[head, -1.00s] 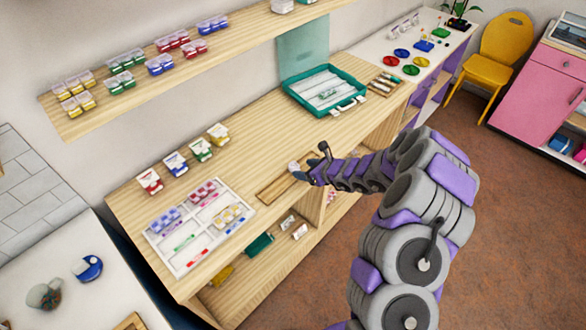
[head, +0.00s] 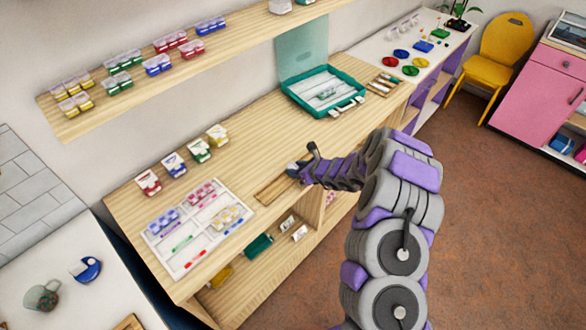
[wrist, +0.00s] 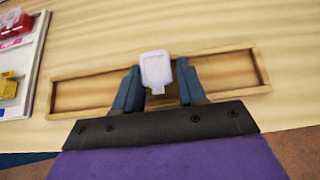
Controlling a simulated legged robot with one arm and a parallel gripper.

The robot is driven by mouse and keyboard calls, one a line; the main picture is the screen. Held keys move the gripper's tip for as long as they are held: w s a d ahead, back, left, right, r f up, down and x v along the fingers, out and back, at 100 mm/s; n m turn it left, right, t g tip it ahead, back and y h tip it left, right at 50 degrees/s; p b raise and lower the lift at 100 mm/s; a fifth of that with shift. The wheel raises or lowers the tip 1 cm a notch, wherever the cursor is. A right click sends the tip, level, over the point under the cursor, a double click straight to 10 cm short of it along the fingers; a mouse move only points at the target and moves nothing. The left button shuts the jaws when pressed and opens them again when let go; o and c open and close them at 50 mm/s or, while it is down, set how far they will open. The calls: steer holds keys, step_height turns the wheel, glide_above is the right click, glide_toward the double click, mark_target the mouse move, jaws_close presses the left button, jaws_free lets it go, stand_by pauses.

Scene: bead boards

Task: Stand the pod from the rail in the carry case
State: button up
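The white pod (wrist: 157,68) stands in the shallow wooden rail (wrist: 88,94), seen between my fingertips in the wrist view. My gripper (wrist: 158,84) has one blue-grey finger on each side of it, with little or no gap showing; I cannot tell whether they touch it.
A white sorting tray (head: 178,262) with bead boxes lies at the bench's front left, with several carded packs (head: 173,163) behind it. A wooden tray (head: 385,83) sits right of the case. A shelf (head: 110,106) runs above. The bench between rail and case is clear.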

steer(key=shift+a, duration=0.2)
jaws_close()
